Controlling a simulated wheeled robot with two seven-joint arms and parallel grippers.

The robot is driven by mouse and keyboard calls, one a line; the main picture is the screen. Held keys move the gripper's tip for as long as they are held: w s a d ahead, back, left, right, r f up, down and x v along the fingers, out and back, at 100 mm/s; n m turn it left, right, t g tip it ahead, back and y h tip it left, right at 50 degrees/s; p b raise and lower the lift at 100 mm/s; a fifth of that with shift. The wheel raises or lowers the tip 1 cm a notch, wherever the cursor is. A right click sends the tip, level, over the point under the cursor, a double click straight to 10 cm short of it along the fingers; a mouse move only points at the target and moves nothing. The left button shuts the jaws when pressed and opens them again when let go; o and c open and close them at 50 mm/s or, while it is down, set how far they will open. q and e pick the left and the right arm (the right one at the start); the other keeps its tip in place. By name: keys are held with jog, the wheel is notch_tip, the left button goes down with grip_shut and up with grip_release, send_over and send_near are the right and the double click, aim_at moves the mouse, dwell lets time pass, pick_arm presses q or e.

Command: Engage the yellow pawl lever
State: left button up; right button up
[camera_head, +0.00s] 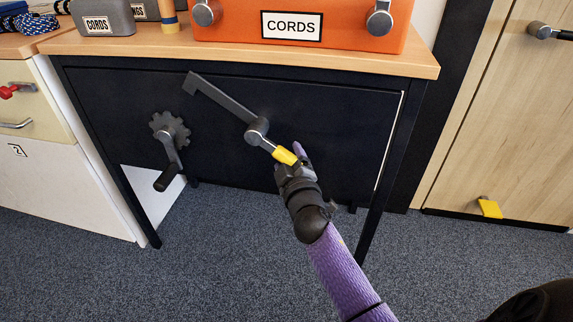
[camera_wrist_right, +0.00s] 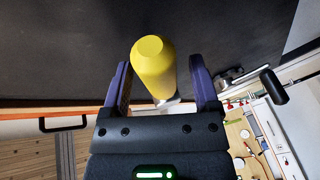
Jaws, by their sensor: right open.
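The pawl lever is a grey arm (camera_head: 226,101) on a round pivot on the black panel, with a yellow handle (camera_head: 284,155) at its lower right end. Its hooked upper end lies up and left, apart from the dark gear wheel (camera_head: 169,130). The gear has a crank with a dark grip (camera_head: 166,178) hanging below. My right gripper (camera_head: 289,158) is at the yellow handle. In the right wrist view the yellow handle (camera_wrist_right: 153,67) stands between the two open purple fingers, with gaps on both sides. My left gripper is not in view.
The wooden top (camera_head: 250,53) above the panel carries an orange CORDS box (camera_head: 340,32) and grey boxes (camera_head: 103,18). A white drawer cabinet (camera_head: 60,170) stands left. A wooden door (camera_head: 510,110) with a yellow stop is at right. The carpet in front is clear.

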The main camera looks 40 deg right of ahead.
jog(key=shift+w+d, duration=0.1)
jog(key=shift+w, duration=0.15)
jog(key=shift+c, duration=0.3)
grip_shut()
jog(key=shift+f, duration=0.1)
dwell(0.9)
